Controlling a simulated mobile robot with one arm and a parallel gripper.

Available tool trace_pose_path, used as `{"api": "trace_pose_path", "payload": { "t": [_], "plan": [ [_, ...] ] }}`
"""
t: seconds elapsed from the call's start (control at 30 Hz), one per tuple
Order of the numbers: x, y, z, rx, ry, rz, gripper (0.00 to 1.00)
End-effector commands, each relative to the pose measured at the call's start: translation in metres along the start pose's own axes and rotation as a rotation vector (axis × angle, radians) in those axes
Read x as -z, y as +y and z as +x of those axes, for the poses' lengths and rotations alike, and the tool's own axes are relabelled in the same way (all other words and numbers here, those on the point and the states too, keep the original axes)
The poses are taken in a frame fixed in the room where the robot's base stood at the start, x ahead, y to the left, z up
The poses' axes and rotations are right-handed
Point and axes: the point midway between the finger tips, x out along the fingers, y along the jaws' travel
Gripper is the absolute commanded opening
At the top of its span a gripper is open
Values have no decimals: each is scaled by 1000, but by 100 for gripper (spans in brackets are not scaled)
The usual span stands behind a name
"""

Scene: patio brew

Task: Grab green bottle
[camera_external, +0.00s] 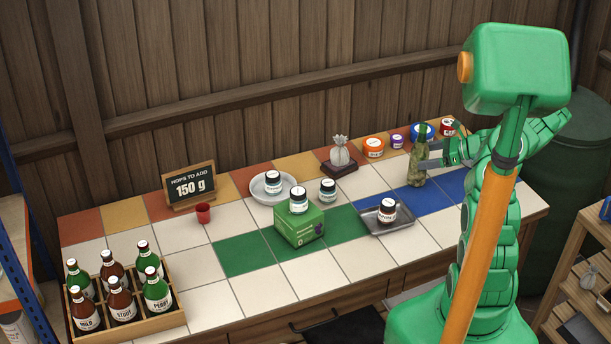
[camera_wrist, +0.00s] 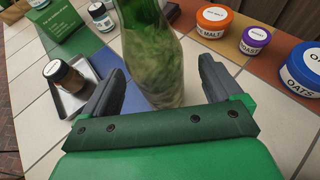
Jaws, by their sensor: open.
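A green bottle (camera_external: 417,160) stands upright on the tiled counter, right of the metal tray, with pale contents inside. My gripper (camera_external: 440,160) is at its right side in the external view, at about the height of its lower body. In the wrist view, the bottle (camera_wrist: 154,50) stands between the two dark fingers of my gripper (camera_wrist: 160,88). The fingers are apart, one on each side, with a visible gap on the right. The bottle's top is cut off in the wrist view. More green bottles (camera_external: 157,290) stand in the wooden crate (camera_external: 150,325) at the front left.
A metal tray (camera_external: 368,222) with a dark jar (camera_external: 387,210) is left of the bottle. Orange (camera_external: 373,147), purple (camera_external: 397,141) and blue (camera_external: 431,131) tubs stand behind it. A green box (camera_external: 297,230) carries a jar. Blue tiles right of the tray are clear.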

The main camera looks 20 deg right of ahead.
Motion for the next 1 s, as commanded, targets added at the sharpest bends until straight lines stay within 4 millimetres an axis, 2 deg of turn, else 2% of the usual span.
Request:
{"api": "trace_pose_path", "payload": {
  "t": [0.37, 0.67, 1.0],
  "plan": [
    [-3, 4, 43, -2, 1, 0, 93],
    [-3, 3, 47, 0, 1, 1, 91],
    [-3, 4, 47, -1, 1, 1, 39]
  ]
}}
